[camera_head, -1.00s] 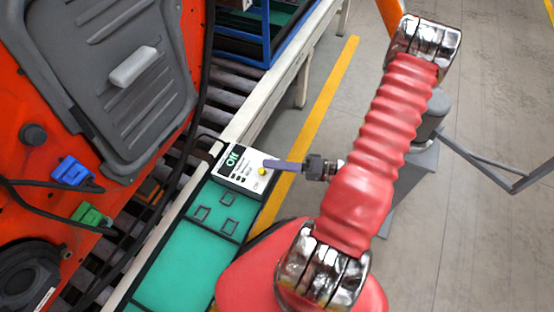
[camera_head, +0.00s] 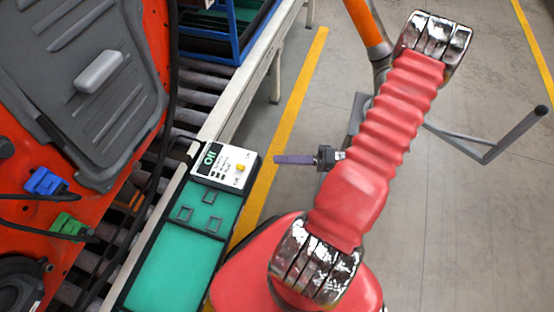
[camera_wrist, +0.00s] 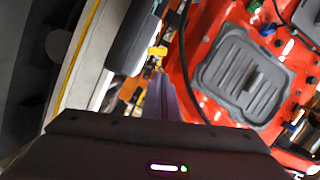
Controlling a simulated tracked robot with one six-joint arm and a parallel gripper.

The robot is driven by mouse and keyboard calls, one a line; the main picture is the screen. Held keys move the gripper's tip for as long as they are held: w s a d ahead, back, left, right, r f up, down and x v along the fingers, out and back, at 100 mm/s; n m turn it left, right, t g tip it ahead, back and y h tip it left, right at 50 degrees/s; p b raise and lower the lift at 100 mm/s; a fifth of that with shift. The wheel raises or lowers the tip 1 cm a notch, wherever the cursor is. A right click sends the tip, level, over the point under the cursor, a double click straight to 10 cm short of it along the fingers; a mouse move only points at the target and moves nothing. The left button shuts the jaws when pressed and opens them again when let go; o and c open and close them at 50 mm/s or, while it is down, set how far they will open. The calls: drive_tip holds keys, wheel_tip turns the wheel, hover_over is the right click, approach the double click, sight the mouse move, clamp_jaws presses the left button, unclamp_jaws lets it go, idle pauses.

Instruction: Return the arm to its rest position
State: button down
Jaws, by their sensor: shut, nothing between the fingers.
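My red-sleeved arm (camera_head: 385,135) stretches across the right half of the head view. My gripper (camera_head: 277,159) points left with its purple fingers together and nothing held. It is just right of a white control box (camera_head: 225,165) with a green lit display and a yellow knob, with a small gap between them. In the wrist view my gripper's purple fingers (camera_wrist: 165,90) show in the middle, pointing toward blurred yellow and orange parts.
An orange-red door (camera_head: 60,120) with a grey panel, blue and green connectors and black cables stands at left. A roller conveyor with a pale rail (camera_head: 245,90) and a teal tray (camera_head: 170,270) runs beside it. Open grey floor (camera_head: 450,220) lies right.

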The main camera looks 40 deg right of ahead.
idle(0.7)
drive_tip(key=s+a+r+m+g+h, duration=0.4)
drive_tip(key=s+g, duration=0.3)
drive_tip(key=g, duration=0.5)
drive_tip(key=w+a+r+n+h, duration=0.2)
drive_tip(key=w+r+h, duration=0.15)
drive_tip(key=r, duration=0.25)
drive_tip(key=w+a+r+n+h, duration=0.1)
drive_tip(key=w+r+n+h, duration=0.1)
drive_tip(key=r+h, duration=0.35)
drive_tip(key=w+a+r+n+t+y, duration=0.1)
drive_tip(key=a+r+n+t, duration=0.4)
drive_tip(key=a+r, duration=0.7)
drive_tip(key=shift+w+r, duration=0.25)
drive_tip(key=shift+r, duration=0.35)
